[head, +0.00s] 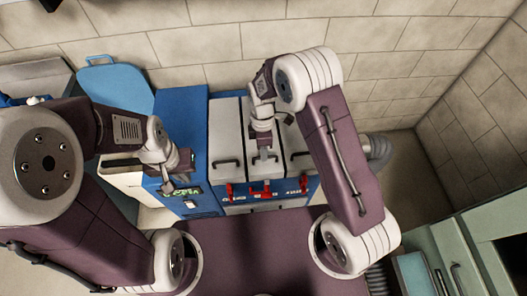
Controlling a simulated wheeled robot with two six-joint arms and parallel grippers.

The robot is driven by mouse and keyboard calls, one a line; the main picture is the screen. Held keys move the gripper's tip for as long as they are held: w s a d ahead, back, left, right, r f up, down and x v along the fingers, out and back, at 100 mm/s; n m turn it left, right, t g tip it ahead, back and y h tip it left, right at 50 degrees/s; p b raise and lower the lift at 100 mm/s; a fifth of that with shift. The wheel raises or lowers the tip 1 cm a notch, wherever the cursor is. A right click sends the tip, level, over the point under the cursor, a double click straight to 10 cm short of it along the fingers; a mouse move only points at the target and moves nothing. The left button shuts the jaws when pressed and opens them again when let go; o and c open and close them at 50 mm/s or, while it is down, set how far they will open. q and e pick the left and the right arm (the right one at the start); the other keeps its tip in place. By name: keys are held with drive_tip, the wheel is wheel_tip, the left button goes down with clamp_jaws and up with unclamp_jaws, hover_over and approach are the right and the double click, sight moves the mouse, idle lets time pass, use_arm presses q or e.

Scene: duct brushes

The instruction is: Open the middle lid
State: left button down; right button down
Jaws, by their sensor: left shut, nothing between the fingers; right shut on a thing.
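The blue unit has white lids side by side on top. The middle lid (263,173) lies level with the left lid (226,135) and the right lid (299,142) and looks closed. Its dark handle (275,158) is partly hidden by my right gripper (264,153), which reaches down from above and is shut on it. My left gripper (181,187) is shut and empty above the front of the blue panel section at the left, by a green display (186,192).
Red parts (262,191) line the unit's front edge below the lids. A blue chair-like object (115,84) stands at the back left, near the tiled wall (220,40). Pale green cabinets (450,245) stand at the lower right. Floor shows between unit and right wall.

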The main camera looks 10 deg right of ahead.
drive_tip(key=w+r+p, duration=1.2)
drive_tip(key=r+p, duration=0.2)
drive_tip(key=r, duration=0.3)
drive_tip(key=shift+w, duration=0.35)
